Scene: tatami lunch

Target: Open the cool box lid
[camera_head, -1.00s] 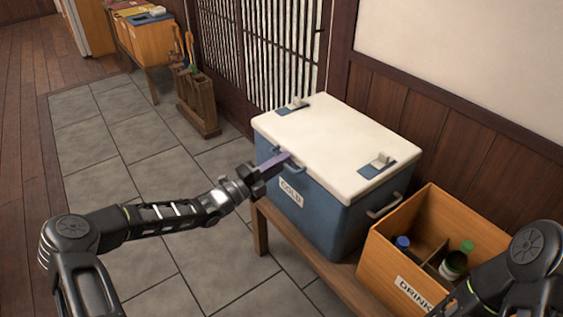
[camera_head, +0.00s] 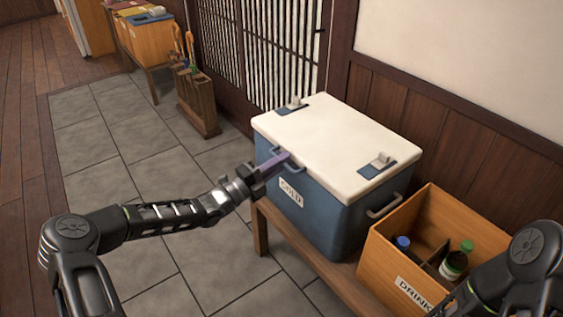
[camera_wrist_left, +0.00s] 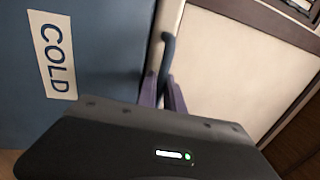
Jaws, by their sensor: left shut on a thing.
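The cool box (camera_head: 335,217) is blue with a white lid (camera_head: 340,140) and a "COLD" label, and it stands on a wooden bench. The lid lies flat on the box. My left gripper (camera_head: 286,158) is at the front edge of the lid, its purple fingers shut on the blue lid handle (camera_head: 298,167). In the left wrist view the fingers (camera_wrist_left: 163,92) close around the handle bar (camera_wrist_left: 167,52), beside the lid (camera_wrist_left: 225,65) and the "COLD" label. The right arm shows at the lower right, but its gripper is out of view.
A wooden drinks crate (camera_head: 385,265) with bottles stands right of the cool box on the bench (camera_head: 345,285). A wooden rack (camera_head: 197,105) stands on the floor behind. The wall and lattice door are close behind the box. The tiled floor at left is clear.

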